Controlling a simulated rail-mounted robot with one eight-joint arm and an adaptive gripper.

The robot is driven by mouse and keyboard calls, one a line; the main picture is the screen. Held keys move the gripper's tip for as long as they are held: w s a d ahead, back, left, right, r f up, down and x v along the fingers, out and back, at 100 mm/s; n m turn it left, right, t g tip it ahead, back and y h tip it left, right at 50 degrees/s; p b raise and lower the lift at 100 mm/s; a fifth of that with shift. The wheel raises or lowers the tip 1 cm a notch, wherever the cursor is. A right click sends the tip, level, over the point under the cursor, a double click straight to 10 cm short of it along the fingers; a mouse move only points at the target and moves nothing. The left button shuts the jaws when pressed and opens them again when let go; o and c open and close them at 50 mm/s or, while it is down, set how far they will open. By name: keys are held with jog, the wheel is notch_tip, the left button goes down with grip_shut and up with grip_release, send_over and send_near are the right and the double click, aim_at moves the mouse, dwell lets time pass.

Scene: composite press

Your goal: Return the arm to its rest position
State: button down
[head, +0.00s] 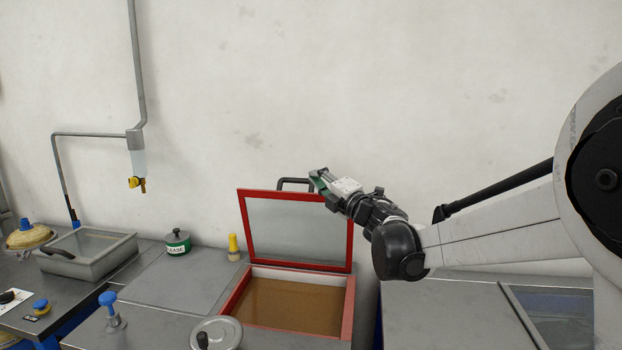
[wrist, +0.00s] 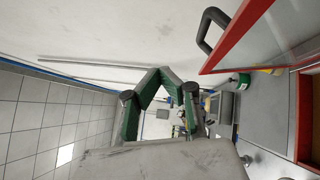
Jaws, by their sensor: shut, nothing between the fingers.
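My gripper (head: 317,180) is at the end of my arm, raised in front of the wall near the top right corner of the open red-framed lid (head: 300,228). In the wrist view its green fingers (wrist: 160,72) meet at their tips, with nothing between them. The lid's black handle (head: 296,183) is just left of the gripper in the head view; in the wrist view the handle (wrist: 208,28) is to the right of the fingers and apart from them. My arm reaches in from the right side of the head view.
The red-framed press box (head: 290,300) stands open below the lid with a brown bed inside. A green tin (head: 177,243), a yellow-topped bottle (head: 233,247) and a grey tray (head: 90,255) stand to the left. A handwheel (head: 216,333) is in front. The wall above is clear.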

jog(key=s+d+r+m+t+h, duration=0.25)
jog(key=d+m+h, duration=0.2)
jog(key=d, duration=0.25)
jog(key=s+d+r+m+t+h, duration=0.1)
jog(key=s+d+r+m+h, duration=0.15)
jog(key=d+m, duration=0.35)
jog(key=s+d+f+m+g+h, duration=0.35)
jog(key=s+d+m+h, duration=0.25)
jog(key=s+d+m, duration=0.3)
jog(key=s+d+f+m+g, duration=0.1)
jog(key=s+f+m+g, duration=0.1)
jog(key=s+f, duration=0.4)
jog(key=s+d+f+m+g, duration=0.1)
jog(key=s+f+m+g, duration=0.2)
jog(key=s+f, duration=0.4)
jog(key=s+d+f+m+g, duration=0.1)
jog(key=s+f+m+g, duration=0.2)
jog(key=s+f, duration=0.4)
jog(key=s, duration=0.9)
jog(key=shift+d+f+m, duration=0.15)
jog(key=shift+d+m, duration=0.05)
jog(key=shift+m, duration=0.15)
